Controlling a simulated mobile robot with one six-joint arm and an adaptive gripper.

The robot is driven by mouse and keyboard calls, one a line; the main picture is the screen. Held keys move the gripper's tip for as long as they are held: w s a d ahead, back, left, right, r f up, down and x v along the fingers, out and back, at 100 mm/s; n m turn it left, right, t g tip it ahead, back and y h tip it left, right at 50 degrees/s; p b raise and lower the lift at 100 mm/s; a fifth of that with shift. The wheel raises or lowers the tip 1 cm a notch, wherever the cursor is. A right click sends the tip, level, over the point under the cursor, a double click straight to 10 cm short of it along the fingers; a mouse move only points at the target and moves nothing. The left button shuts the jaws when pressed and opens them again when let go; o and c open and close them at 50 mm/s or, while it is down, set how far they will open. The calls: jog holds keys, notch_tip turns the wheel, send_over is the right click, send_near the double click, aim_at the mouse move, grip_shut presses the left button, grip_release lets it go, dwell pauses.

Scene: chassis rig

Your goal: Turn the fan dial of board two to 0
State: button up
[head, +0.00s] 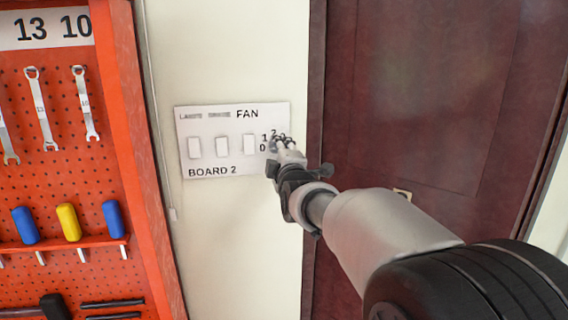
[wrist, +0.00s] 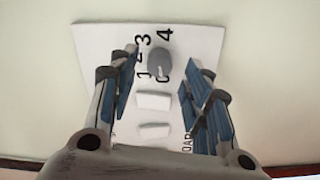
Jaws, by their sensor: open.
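Board two (head: 207,157) is a white panel on the pale wall, marked "BOARD 2" and "FAN". It also shows in the wrist view (wrist: 100,40). The fan dial (wrist: 158,61) is a round grey knob with numbers 0 to 4 around it. I cannot tell surely which number its pointer marks. In the head view my gripper covers most of the dial. My gripper (head: 282,143) is open in front of the board's right end. In the wrist view its fingers (wrist: 161,66) stand on either side of the dial, with gaps; no contact shows.
White rocker switches (head: 222,147) sit left of the dial on the board. A red pegboard (head: 60,180) with wrenches and coloured handles stands at the left. A dark red door (head: 420,110) is at the right, behind my arm. The wall below the board is clear.

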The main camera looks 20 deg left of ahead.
jog(key=v, duration=0.8)
jog(key=shift+s+d, duration=0.15)
jog(key=shift+s, duration=0.2)
